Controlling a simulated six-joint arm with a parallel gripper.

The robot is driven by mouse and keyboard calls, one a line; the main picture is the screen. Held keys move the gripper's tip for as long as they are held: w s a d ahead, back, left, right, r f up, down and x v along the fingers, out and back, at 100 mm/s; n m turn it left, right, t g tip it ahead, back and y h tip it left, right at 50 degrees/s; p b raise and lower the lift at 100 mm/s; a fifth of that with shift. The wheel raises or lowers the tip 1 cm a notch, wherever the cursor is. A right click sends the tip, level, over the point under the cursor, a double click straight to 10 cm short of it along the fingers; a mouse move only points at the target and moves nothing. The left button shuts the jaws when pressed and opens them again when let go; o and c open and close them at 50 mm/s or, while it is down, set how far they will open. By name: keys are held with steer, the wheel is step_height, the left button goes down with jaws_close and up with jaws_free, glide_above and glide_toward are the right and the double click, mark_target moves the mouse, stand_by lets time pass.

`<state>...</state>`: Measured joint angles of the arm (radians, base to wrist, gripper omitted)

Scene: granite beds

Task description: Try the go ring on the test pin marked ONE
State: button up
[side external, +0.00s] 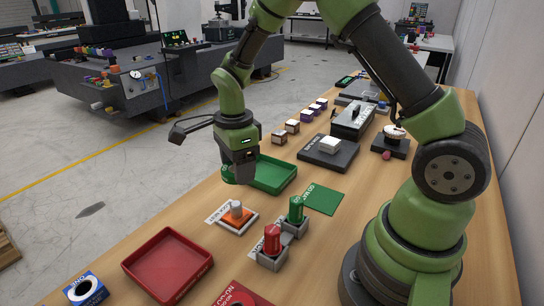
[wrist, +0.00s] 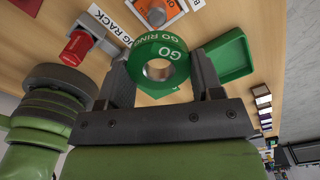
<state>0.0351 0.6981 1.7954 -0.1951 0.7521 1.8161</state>
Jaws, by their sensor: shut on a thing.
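My gripper (side external: 238,178) hangs above the bench, near the front-left corner of a green tray. In the wrist view my gripper (wrist: 160,85) is shut on a green ring (wrist: 178,52) lettered GO RING, with a bare metal bore. The ring is not clearly distinguishable in the side view. A grey pin (side external: 236,209) stands upright on an orange pad on a white-edged plate, below and in front of my gripper.
A green tray (side external: 270,176) lies behind the gripper and a red tray (side external: 168,265) in front. Red (side external: 272,239) and green (side external: 296,209) handled plugs stand in a grey rack. A green mat (side external: 323,200) lies to the right. Several small blocks line the far-left edge.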

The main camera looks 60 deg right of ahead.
mark_target(237, 202)
steer(key=shift+w+a, duration=0.1)
steer(key=shift+a, duration=0.3)
steer(key=shift+f, duration=2.75)
steer(key=shift+f, duration=0.8)
steer(key=shift+r, duration=0.5)
steer(key=shift+f, duration=0.65)
steer(key=shift+r, duration=0.2)
steer(key=shift+r, duration=0.4)
